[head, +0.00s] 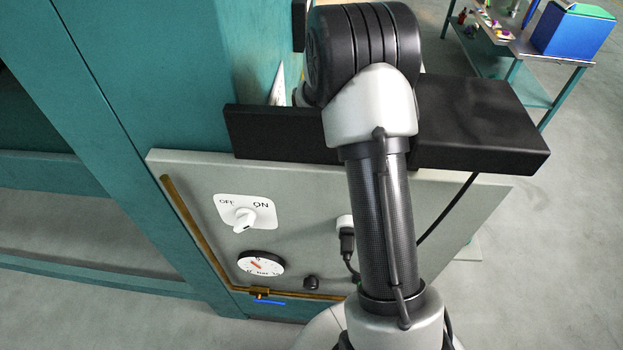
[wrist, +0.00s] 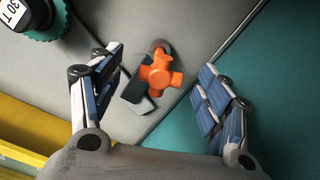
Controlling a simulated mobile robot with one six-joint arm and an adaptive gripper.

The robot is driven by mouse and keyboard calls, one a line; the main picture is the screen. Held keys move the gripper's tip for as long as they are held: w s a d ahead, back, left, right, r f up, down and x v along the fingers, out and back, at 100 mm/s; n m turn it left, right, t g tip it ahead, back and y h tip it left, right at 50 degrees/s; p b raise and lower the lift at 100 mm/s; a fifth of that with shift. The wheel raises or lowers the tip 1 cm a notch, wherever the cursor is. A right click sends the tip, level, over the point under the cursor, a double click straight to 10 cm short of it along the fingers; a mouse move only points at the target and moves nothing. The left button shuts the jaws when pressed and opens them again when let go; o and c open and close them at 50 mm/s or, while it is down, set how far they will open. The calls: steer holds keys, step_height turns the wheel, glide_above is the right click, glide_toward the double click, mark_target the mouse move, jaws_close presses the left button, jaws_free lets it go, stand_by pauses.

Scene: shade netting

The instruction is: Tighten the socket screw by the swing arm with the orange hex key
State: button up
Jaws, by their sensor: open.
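The orange hex key (wrist: 160,76) shows in the wrist view as a knob-like orange handle with several lobes, against a grey panel. A small round grey piece (wrist: 160,46) shows just beyond it; I cannot tell if this is the socket screw. A dark flat piece (wrist: 133,86), perhaps the swing arm, lies beside the key on its left. My gripper (wrist: 160,64) is open, with one blue-padded finger on each side of the key, apart from it. In the head view the key and gripper are not visible.
Teal frame (wrist: 265,80) lies right, a yellow bar (wrist: 22,128) lower left. In the head view, a panel carries an OFF/ON switch (head: 245,212) and gauge (head: 261,263) below a black shelf (head: 480,125).

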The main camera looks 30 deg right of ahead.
step_height(320, 180, up, 12)
steer(key=shift+f, duration=0.25)
